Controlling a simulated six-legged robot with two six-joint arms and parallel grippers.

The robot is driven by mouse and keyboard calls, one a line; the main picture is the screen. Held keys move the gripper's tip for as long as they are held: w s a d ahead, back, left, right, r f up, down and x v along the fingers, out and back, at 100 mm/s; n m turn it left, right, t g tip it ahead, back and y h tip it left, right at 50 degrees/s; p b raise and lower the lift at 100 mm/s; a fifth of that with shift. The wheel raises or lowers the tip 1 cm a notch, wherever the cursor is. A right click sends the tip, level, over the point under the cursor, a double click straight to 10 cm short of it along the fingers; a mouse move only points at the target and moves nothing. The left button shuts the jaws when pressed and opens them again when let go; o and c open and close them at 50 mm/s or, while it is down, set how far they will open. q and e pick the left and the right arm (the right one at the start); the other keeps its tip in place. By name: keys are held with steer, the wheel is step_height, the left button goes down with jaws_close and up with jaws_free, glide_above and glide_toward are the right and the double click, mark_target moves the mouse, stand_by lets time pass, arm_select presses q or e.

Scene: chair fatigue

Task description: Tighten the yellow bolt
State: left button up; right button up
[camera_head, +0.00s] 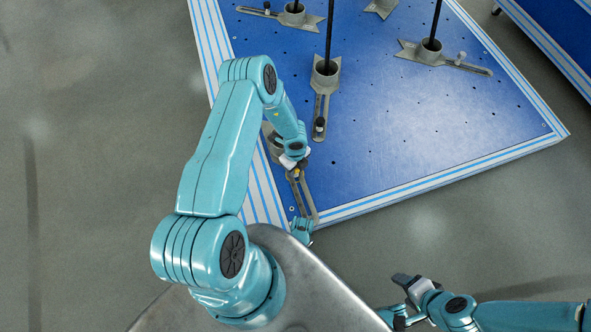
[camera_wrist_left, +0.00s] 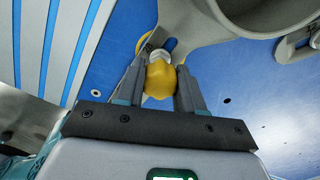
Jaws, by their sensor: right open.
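The yellow bolt (camera_wrist_left: 160,78) stands between the two fingers of my left gripper (camera_wrist_left: 163,72) in the left wrist view. The fingers press close on both of its sides, and a pale shank shows just beyond its yellow head. In the head view the yellow bolt (camera_head: 296,173) is a small spot at my left gripper (camera_head: 295,168), over the slotted grey clamp (camera_head: 305,197) near the platform's left edge. My right gripper (camera_head: 397,300) is open and empty at the lower right, away from the platform.
The blue platform (camera_head: 400,130) has a striped rim and small holes. Several other grey clamps hold upright black rods, including one at the centre (camera_head: 326,75) and one at the right (camera_head: 440,55). Grey floor (camera_head: 90,150) is clear at the left.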

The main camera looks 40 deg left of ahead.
arm_select(q)
steer(key=m, duration=0.4)
steer(key=m, duration=0.4)
stand_by(0.4)
steer(key=o, duration=1)
steer(key=shift+o, duration=0.2)
